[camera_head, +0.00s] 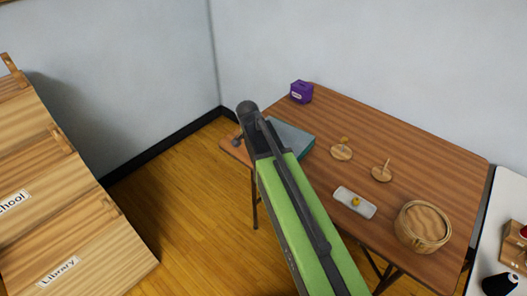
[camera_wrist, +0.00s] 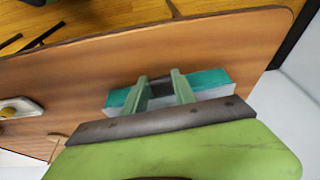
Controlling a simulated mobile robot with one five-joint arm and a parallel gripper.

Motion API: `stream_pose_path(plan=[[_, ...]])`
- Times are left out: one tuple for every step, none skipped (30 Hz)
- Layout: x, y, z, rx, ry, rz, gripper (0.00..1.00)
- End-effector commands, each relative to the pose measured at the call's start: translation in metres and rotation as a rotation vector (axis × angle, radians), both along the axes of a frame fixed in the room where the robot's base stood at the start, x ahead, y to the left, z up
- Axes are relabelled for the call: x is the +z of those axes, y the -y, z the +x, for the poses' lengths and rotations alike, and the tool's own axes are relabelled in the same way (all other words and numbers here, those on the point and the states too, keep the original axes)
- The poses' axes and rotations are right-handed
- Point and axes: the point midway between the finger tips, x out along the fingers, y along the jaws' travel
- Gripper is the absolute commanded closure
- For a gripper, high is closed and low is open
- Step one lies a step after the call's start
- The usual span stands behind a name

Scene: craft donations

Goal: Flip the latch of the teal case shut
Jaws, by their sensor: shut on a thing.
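The teal case (camera_head: 294,137) lies on the far left part of the brown table, partly covered by my green and dark arm in the head view. In the wrist view the teal case (camera_wrist: 209,78) shows its teal top and a pale lower side. My gripper (camera_wrist: 160,76) is at the case, its two pale green fingers a little apart. A dark grey piece (camera_wrist: 161,89) sits between them, seemingly the latch, and the gripper is shut on it. The latch's exact angle cannot be told. In the head view my fingers are hidden behind my arm.
On the brown table (camera_head: 440,165) are a purple box (camera_head: 301,91), two small wooden pieces (camera_head: 341,152) (camera_head: 382,174), a white tray (camera_head: 354,203) and a round basket (camera_head: 423,227). Labelled wooden bins (camera_head: 75,215) stand left. A white table (camera_head: 507,205) stands right.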

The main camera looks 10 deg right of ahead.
Motion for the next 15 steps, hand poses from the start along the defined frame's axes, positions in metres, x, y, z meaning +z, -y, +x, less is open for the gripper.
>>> stream_pose_path(plan=[[-0.009, -0.002, -0.004, 0.004, 0.029, -0.033, 1.0], [-0.01, -0.003, -0.004, 0.003, 0.047, -0.056, 1.0], [-0.012, -0.003, -0.004, 0.004, 0.072, -0.084, 1.0], [-0.014, -0.003, -0.005, 0.004, 0.091, -0.106, 1.0], [-0.015, -0.003, -0.005, 0.005, 0.109, -0.128, 1.0], [-0.017, -0.003, -0.005, 0.004, 0.135, -0.157, 1.0], [-0.019, -0.004, -0.005, 0.004, 0.153, -0.179, 1.0], [-0.02, -0.004, -0.005, 0.004, 0.171, -0.201, 1.0], [-0.022, -0.004, -0.005, 0.004, 0.197, -0.229, 1.0], [-0.023, -0.004, -0.005, 0.004, 0.214, -0.251, 1.0], [-0.025, -0.004, -0.005, 0.004, 0.233, -0.273, 1.0], [-0.027, -0.004, -0.005, 0.004, 0.258, -0.302, 1.0], [-0.028, -0.004, -0.004, 0.003, 0.277, -0.323, 1.0], [-0.029, -0.004, -0.004, 0.004, 0.294, -0.344, 1.0], [-0.031, -0.004, -0.004, 0.003, 0.319, -0.374, 1.0]])
